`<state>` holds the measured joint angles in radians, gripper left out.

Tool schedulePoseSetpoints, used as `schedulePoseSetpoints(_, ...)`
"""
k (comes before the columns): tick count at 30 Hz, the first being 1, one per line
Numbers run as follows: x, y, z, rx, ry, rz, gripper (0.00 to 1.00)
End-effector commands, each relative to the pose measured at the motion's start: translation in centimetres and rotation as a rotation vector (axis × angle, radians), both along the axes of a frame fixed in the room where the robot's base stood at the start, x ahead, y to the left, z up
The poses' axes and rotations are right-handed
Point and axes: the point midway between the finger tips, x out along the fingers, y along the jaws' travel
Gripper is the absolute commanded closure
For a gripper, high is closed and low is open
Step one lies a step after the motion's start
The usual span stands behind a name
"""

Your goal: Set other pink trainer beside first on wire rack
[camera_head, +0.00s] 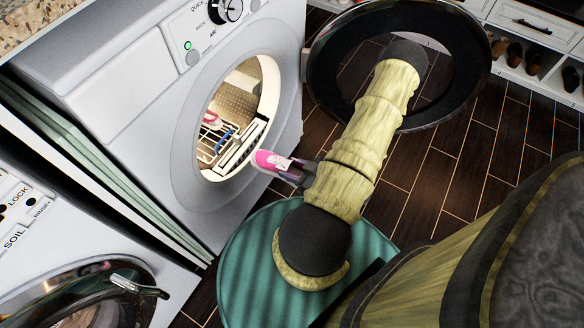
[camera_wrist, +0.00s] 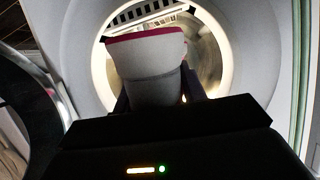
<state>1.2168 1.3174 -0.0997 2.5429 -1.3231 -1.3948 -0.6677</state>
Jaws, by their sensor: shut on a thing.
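A pink and white trainer (camera_head: 270,160) is in my gripper (camera_head: 292,172), just outside the round opening of the white machine. In the wrist view the trainer (camera_wrist: 150,65) shows as a pale shape with a pink edge, between the dark fingers, and hides part of the opening. My gripper is shut on it. The wire rack (camera_head: 243,148) is inside the lit drum (camera_head: 237,100); part of it also shows at the top of the wrist view (camera_wrist: 150,12). A small pink-red and white thing (camera_head: 211,119) lies within the drum; I cannot tell surely whether it is the first trainer.
The machine's round door (camera_head: 325,75) is swung open to the right, partly behind my arm. A green ribbed round thing (camera_head: 240,265) is on the floor below. A second machine with a dark round door (camera_head: 75,290) is at lower left. Shoe shelves (camera_head: 550,65) stand at upper right.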

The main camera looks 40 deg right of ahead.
Motion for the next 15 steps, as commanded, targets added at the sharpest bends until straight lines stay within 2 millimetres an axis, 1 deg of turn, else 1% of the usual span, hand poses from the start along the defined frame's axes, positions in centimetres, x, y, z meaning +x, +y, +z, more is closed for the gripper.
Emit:
schedulePoseSetpoints(7, 0.9, 0.3, -0.1, -0.001, -0.001, 0.000, 0.93)
schedulePoseSetpoints(15, 3.3, 1.1, -0.3, 0.000, -0.002, 0.002, 0.93)
